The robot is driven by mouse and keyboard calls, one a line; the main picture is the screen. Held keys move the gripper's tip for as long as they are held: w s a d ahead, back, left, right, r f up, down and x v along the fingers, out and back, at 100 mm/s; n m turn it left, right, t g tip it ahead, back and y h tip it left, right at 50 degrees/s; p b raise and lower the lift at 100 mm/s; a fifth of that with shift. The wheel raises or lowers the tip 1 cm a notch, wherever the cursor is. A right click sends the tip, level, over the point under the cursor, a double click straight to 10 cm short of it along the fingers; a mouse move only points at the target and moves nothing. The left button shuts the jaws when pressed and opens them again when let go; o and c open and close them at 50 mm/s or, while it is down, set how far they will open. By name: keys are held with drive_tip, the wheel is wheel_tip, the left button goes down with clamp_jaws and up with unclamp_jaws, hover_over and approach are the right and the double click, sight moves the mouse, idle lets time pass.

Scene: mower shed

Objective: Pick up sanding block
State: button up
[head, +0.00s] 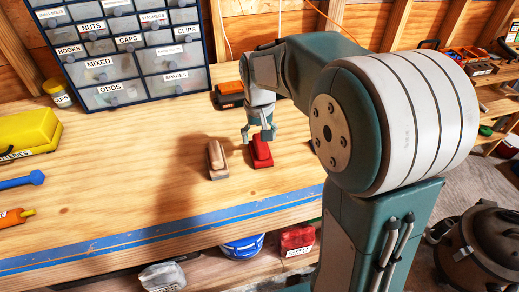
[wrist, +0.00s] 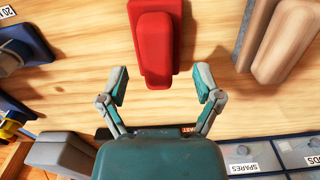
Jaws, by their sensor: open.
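A red block with a raised grip (head: 261,152) lies on the wooden workbench. A similar block with a tan wooden grip (head: 216,158) lies just left of it; which one is the sanding block is not marked. My gripper (head: 260,134) points down over the far end of the red block. The tan block (wrist: 287,42) is at the upper right there, clear of the fingers.
A labelled drawer cabinet (head: 135,48) stands behind, with an orange and black box (head: 229,93) beside it. A yellow case (head: 25,130), a blue tool (head: 22,181) and an orange tool (head: 14,216) lie at left. Bare bench (head: 120,190) lies between them and the blocks.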

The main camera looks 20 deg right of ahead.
wheel_tip(320, 180, down, 2)
drive_tip(key=shift+f, duration=0.15)
drive_tip(key=shift+d+f, duration=0.1)
drive_tip(key=shift+f, duration=0.1)
clamp_jaws()
drive_tip(key=shift+r, duration=0.6)
wheel_tip(320, 180, up, 3)
drive_tip(key=shift+s+f, duration=0.15)
drive_tip(key=shift+f, duration=0.05)
drive_tip(key=s+d+r, duration=0.5)
drive_tip(key=s+r, duration=0.4)
drive_tip(key=s, duration=0.3)
drive_tip(key=shift+s+r, duration=0.15)
drive_tip(key=shift+s, duration=0.25)
